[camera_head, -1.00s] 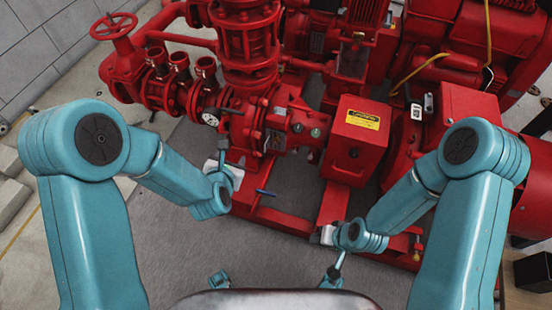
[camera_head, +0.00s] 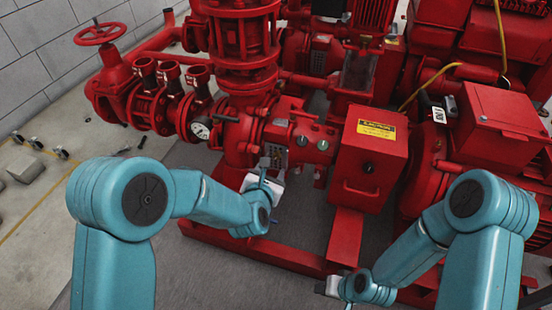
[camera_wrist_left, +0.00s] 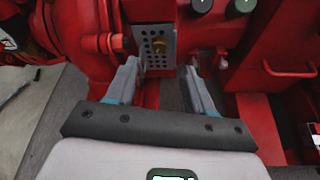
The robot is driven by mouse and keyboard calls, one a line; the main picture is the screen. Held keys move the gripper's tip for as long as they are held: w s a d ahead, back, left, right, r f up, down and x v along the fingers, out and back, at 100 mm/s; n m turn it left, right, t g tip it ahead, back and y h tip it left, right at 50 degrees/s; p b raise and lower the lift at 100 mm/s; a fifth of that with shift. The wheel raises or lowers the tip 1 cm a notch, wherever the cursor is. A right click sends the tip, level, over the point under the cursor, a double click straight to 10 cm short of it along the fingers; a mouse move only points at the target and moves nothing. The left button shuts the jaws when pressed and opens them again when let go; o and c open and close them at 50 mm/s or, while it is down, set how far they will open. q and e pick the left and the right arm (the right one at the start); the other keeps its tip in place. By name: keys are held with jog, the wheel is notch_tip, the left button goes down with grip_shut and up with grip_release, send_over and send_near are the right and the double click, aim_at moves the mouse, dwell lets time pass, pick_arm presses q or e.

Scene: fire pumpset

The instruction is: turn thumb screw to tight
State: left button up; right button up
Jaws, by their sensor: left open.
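A small brass thumb screw (camera_wrist_left: 158,44) sits on a grey perforated plate (camera_wrist_left: 156,58) on the red pump, ahead of my left gripper. In the head view the plate (camera_head: 275,155) is small, and I cannot make out the screw on it. My left gripper (camera_wrist_left: 160,78) is open and empty, its two fingers on either side below the plate. The screw shows in the gap beyond the fingertips, apart from them. In the head view the left gripper (camera_head: 264,172) is just below the plate. My right gripper (camera_head: 329,287) is low beside the base frame, its fingers unclear.
A red box with a yellow caution label (camera_head: 376,130) stands right of the plate. A pressure gauge (camera_head: 201,130) and several valves are on the left. Round knobs (camera_wrist_left: 241,5) sit above right of the plate. The red base frame (camera_head: 290,257) runs below; grey floor lies left.

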pick_arm(q)
jog(key=x, duration=0.9)
grip_shut()
